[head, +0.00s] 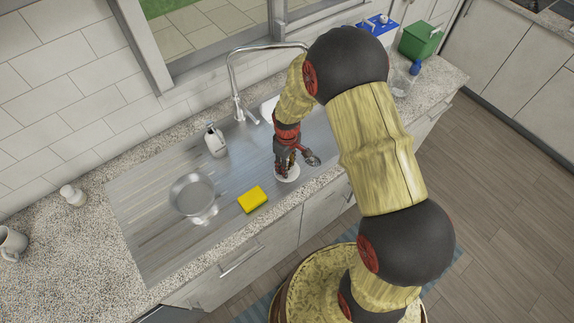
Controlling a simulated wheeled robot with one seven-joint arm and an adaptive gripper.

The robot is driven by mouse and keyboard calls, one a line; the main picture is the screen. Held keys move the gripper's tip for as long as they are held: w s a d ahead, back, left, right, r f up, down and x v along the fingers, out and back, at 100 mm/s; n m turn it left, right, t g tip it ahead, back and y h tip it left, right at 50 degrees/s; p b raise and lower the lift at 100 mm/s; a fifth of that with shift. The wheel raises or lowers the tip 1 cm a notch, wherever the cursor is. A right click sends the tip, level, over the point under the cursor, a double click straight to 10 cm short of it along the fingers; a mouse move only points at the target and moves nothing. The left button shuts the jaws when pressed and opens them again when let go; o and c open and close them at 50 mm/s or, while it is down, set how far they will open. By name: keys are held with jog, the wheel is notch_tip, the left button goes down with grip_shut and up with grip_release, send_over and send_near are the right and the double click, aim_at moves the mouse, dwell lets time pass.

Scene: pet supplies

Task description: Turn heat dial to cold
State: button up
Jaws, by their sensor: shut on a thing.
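No heat dial shows clearly in the head view. My gripper (284,174) points down over the steel sink top, in front of the faucet (238,100). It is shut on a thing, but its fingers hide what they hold. A small white round thing (291,178) lies at or just below the fingertips. A dark, spoon-like thing with a shiny round end (313,160) sticks out to the right of the fingers. I cannot tell which of these is gripped. My arm hides part of the counter behind it.
A soap dispenser (215,142), a metal pan (193,196) and a yellow sponge (252,199) are on the left of the steel top. A white mug (12,243) stands far left. A green bin (420,40) and a clear glass (402,82) are on the right.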

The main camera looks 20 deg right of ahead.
jog(key=o, duration=1.2)
jog(key=shift+c, duration=0.2)
notch_tip(320, 180, up, 12)
jog(key=s+r+m+t+b, duration=0.2)
jog(key=s+r+b, duration=0.3)
jog(key=s, duration=0.6)
jog(key=s+r+m+t+b, duration=0.3)
jog(key=s+r+b, duration=0.3)
jog(key=s+r, duration=0.4)
jog(key=shift+s+r+m+t, duration=0.15)
jog(key=shift+s+m+t, duration=0.15)
jog(key=shift+s+m, duration=0.5)
